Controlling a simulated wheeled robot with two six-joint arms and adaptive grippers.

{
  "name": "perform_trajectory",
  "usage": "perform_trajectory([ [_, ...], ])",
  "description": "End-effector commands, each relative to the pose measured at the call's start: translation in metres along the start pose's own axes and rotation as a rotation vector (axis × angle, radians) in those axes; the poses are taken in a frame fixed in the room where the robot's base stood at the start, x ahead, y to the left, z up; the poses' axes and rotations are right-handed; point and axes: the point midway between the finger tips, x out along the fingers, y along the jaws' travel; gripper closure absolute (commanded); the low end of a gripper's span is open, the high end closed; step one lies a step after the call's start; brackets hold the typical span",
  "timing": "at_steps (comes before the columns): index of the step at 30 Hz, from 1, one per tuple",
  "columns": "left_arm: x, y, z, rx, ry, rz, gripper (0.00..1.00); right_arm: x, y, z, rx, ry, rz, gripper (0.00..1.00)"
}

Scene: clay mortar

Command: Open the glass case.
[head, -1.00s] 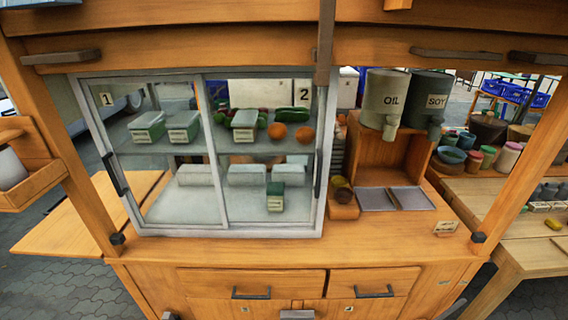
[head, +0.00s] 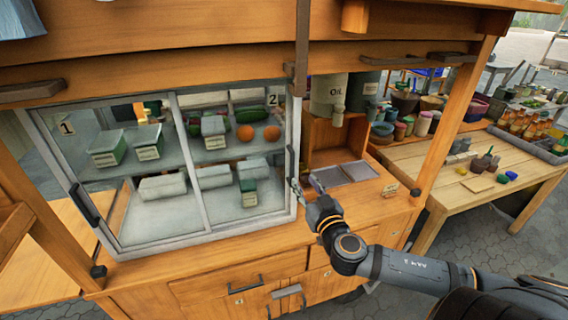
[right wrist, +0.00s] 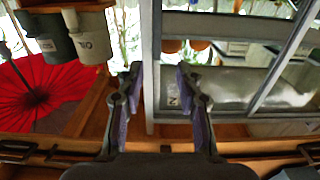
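The glass case (head: 176,190) has a grey frame and two glass panels, labelled 1 and 2, both closed. A dark handle (head: 84,204) is on the left panel's outer edge. Another dark handle (head: 290,162) is on the right panel's right edge. My right gripper (head: 306,184) is open and empty, just right of the case's lower right edge, with one fingertip close to that handle. I cannot tell whether they touch. In the right wrist view the spread fingers (right wrist: 159,78) stand either side of the case's frame post (right wrist: 150,60). My left gripper is not in view.
Inside the case are green-and-white boxes, oranges and vegetables on shelves. Right of it are an oil dispenser (head: 327,95), a wooden niche and metal tray lids (head: 340,175). A side table (head: 480,182) holds jars and food.

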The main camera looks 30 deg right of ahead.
Motion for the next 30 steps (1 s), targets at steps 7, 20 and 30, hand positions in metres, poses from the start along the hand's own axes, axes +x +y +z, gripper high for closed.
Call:
perform_trajectory([
  [7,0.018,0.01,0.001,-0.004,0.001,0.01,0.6,0.023,0.001,0.005,0.004,0.003,0.005,0.64],
  [20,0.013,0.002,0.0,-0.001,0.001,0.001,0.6,0.096,0.002,-0.001,0.003,-0.002,0.004,0.64],
  [30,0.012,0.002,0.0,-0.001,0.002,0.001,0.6,0.105,0.001,0.002,-0.002,-0.003,0.0,0.64],
])
